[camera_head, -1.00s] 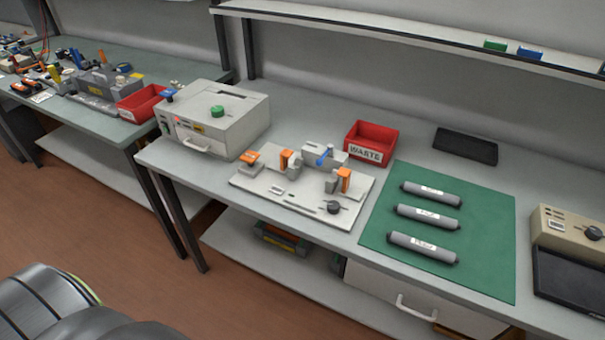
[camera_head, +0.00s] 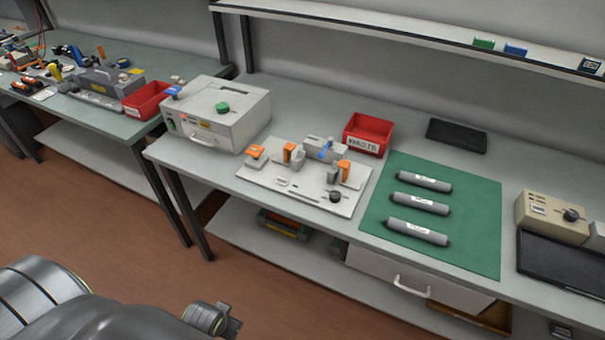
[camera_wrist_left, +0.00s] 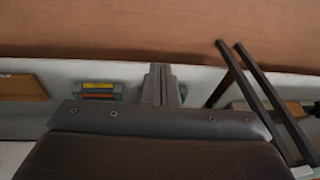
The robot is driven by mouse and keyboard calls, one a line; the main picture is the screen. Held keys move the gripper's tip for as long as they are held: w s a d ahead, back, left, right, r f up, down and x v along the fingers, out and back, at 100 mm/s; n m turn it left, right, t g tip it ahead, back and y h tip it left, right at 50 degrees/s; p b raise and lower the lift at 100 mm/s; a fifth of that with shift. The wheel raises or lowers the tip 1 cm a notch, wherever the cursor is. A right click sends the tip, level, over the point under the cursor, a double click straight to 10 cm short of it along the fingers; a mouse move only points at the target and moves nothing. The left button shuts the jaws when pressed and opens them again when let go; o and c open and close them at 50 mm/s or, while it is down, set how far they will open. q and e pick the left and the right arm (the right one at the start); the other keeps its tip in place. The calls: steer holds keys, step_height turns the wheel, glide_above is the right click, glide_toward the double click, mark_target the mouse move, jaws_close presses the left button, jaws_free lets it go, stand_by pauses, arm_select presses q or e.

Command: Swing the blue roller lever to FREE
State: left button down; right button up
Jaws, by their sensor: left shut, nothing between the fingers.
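The blue roller lever (camera_head: 326,150) stands tilted on the grey block at the back of a white fixture plate (camera_head: 267,182) on the bench. The plate also carries orange clamps (camera_head: 290,153) and a black knob (camera_head: 335,196). Any FREE marking is too small to read. My left arm comes in at the lower left of the head view, low in front of the bench and well away from the lever. In the left wrist view my left gripper (camera_wrist_left: 161,84) is shut and empty, with the floor and the lower shelf beyond it. My right gripper is not in view.
A grey box machine (camera_head: 237,117) with a green knob stands left of the plate, and a red bin (camera_head: 381,123) behind it. Three grey rollers lie on a green mat (camera_head: 468,222) to the right. A shelf (camera_head: 400,32) overhangs the back. Open floor lies in front.

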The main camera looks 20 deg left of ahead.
arm_select(q)
steer(key=w+d+r+m+t+p, duration=0.1)
steer(key=w+r, duration=0.2)
steer(key=r, duration=0.4)
steer(key=w+d+r+m+t+p, duration=0.1)
steer(key=w+r+p, duration=0.15)
steer(key=r, duration=0.45)
steer(key=w+d+r+m+t, duration=0.2)
steer(key=w+r+m+t, duration=0.1)
steer(key=w, duration=0.6)
steer(key=w+d+r+m+t+h, duration=0.1)
steer(key=w+d+r+m+t, duration=0.2)
steer(key=w, duration=0.7)
steer(key=w+d+r+m+t+h, duration=0.1)
steer(key=w+d+r+m+t, duration=0.2)
steer(key=w, duration=0.7)
steer(key=r+m+t, duration=0.1)
steer(key=r+t, duration=0.1)
steer(key=shift+w+d+t, duration=0.15)
steer(key=shift+d+t, duration=0.05)
steer(key=shift+t, duration=0.1)
